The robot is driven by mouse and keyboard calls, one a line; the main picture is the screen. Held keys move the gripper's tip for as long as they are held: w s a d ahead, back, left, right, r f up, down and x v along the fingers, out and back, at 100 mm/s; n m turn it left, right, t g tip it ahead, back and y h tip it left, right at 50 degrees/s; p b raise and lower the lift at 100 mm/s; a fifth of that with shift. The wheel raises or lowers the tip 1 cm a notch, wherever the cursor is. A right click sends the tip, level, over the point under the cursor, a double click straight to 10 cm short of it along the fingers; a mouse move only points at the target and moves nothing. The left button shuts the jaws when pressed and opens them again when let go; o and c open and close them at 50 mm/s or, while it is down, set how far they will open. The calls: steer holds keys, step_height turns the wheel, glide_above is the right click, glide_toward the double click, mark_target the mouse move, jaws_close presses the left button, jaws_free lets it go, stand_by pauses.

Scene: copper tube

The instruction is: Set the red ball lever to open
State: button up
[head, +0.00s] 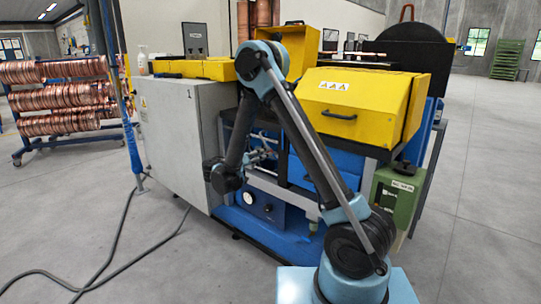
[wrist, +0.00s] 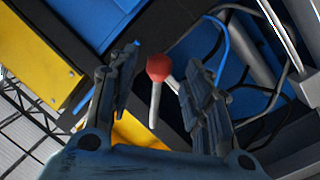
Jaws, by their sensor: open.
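The red ball lever (wrist: 158,67) shows in the middle of the wrist view, a red ball on a pale grey stem. My gripper (wrist: 159,60) is open, with one finger on each side of the ball. The ball sits between the fingertips, with a visible gap to the left finger; the right finger is close to it, and I cannot tell if they touch. In the head view, my gripper (head: 266,150) is at the machine's front, under the yellow covers. The lever cannot be made out there.
A yellow hood (head: 365,95) with a handle overhangs the blue machine body. A grey cabinet (head: 178,140) stands to the left and a green canister (head: 395,195) to the right. Grey and blue cables (wrist: 222,45) run behind the right finger.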

steer(key=shift+x, duration=2.3)
jaws_close()
steer(key=shift+d, duration=0.15)
